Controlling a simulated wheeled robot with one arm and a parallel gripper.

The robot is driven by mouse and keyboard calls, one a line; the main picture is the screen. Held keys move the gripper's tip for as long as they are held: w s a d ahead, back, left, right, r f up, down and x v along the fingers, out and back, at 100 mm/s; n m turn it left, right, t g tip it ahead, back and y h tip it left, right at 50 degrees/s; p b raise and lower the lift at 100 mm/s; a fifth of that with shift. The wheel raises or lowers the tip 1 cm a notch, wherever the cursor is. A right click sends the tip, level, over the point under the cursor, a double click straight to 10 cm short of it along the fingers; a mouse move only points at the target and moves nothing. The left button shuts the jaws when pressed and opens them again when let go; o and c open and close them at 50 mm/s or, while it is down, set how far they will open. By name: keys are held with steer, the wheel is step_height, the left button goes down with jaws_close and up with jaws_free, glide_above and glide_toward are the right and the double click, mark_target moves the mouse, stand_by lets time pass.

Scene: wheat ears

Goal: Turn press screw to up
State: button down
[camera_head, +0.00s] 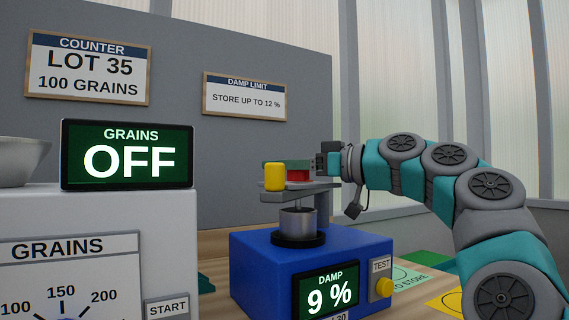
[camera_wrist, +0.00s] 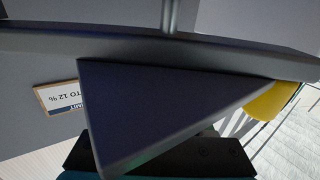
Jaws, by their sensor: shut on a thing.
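The press screw (camera_head: 298,175) shows as a red part with a yellow knob (camera_head: 275,177) at its left, on top of the grey bracket of the blue damp meter (camera_head: 262,262). My gripper (camera_head: 288,166) reaches in from the right at the screw's height and is shut on it; its fingers partly hide the red part. Below the bracket, a thin rod stands over a metal cup (camera_head: 298,222). In the wrist view, a grey bar and wedge fill the middle, with the yellow knob (camera_wrist: 272,102) at the right. The exact finger contact is hidden there.
The damp display (camera_head: 328,291) reads 9 %, beside a yellow TEST button (camera_head: 384,287). A white grain counter (camera_head: 95,220) with a GRAINS OFF display (camera_head: 127,155) stands at the left. A grey panel with signs is behind. Coloured mats (camera_head: 420,279) lie at the right.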

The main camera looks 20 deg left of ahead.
steer(key=shift+s+n+g, duration=0.1)
steer(key=shift+n+g, duration=0.5)
steer(key=shift+g, duration=0.4)
steer(key=shift+c, duration=1.4)
jaws_free()
steer(key=shift+s+d, duration=0.2)
steer(key=shift+d, duration=3.7)
